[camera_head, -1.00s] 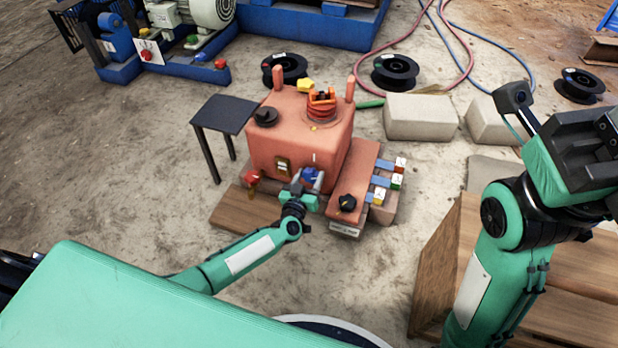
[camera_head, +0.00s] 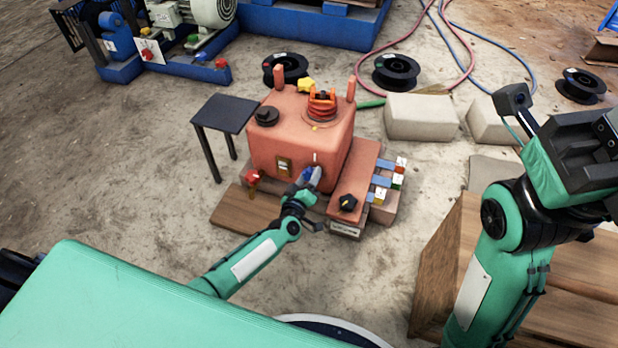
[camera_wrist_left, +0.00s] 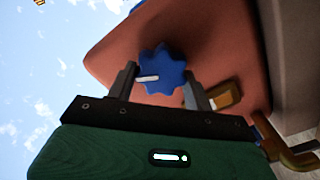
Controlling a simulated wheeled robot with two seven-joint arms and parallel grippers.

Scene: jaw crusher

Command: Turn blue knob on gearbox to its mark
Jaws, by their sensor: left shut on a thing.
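The blue knob (camera_head: 308,173) sits low on the front face of the red gearbox (camera_head: 300,130). In the left wrist view the knob (camera_wrist_left: 165,72) is star-shaped, with a white pointer line toward the picture's left. My left gripper (camera_head: 309,181) is shut on the knob, one finger on each side; it also shows in the left wrist view (camera_wrist_left: 160,88). It partly hides the knob in the head view. A short white mark (camera_head: 315,158) is on the gearbox face just above the knob. My right gripper (camera_head: 590,145) is at the right edge; its fingers are unclear.
A red knob (camera_head: 251,177) is left of the blue one, and a black knob (camera_head: 348,203) is on the lower right block. A small dark table (camera_head: 225,114) stands left of the gearbox. A wooden crate (camera_head: 440,250) is at right.

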